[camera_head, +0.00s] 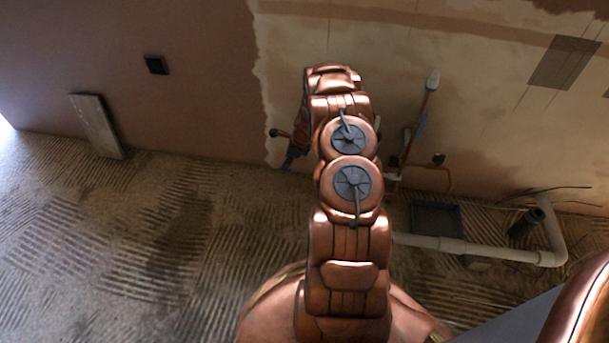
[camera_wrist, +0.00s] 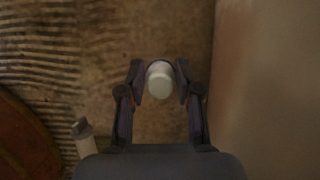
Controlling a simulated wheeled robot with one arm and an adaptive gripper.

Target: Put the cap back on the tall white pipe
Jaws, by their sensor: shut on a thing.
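My gripper shows in the wrist view (camera_wrist: 160,82) with both dark fingertips closed on a small white, rounded thing, which looks like the cap (camera_wrist: 159,82). It also shows in the head view (camera_head: 291,158), dark and pointing down near the wall, left of my arm. The cap cannot be made out in the head view. A pale stub with a grey end (camera_wrist: 83,138) stands at lower left in the wrist view, apart from the fingers. I cannot tell whether it is the tall white pipe.
The wall (camera_wrist: 265,90) is close on the right in the wrist view. A white pipe (camera_head: 430,242) runs low along the floor at right, near a dark blue-edged tray (camera_head: 460,207). A board (camera_head: 97,127) leans at far left. The ridged floor at left is clear.

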